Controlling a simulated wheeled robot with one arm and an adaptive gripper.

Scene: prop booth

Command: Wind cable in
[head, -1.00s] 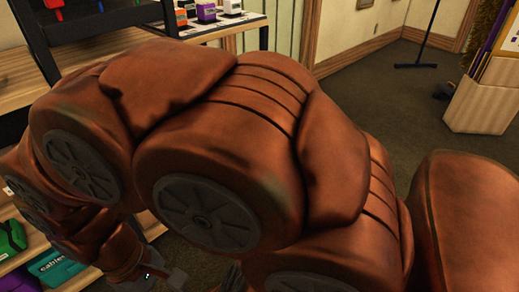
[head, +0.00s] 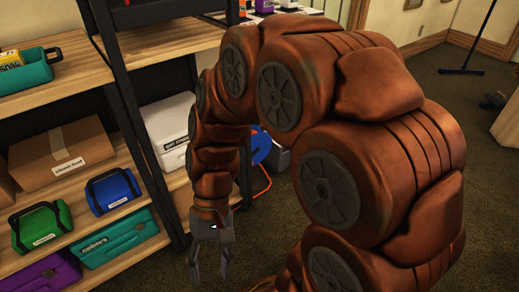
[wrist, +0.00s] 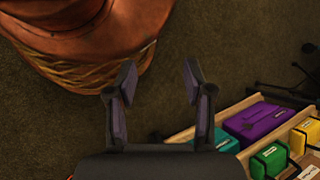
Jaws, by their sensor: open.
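A blue cable reel (head: 261,147) stands on the floor beyond my arm, mostly hidden behind it. An orange cable (head: 264,184) hangs from the reel and runs down onto the carpet. Whether the reel has a crank cannot be seen. My gripper (head: 209,268) points down in front of the shelf, nearer to the camera than the reel, apart from reel and cable. In the wrist view my gripper (wrist: 160,75) has its fingers spread with only carpet between them. Neither the reel nor the cable can be made out there.
A shelf unit (head: 120,170) at left holds a cardboard box (head: 62,152), a blue bag (head: 113,192), a green bag (head: 40,227), a teal case (head: 112,238) and a purple case (head: 45,275). A white bin (head: 170,130) sits behind the black post.

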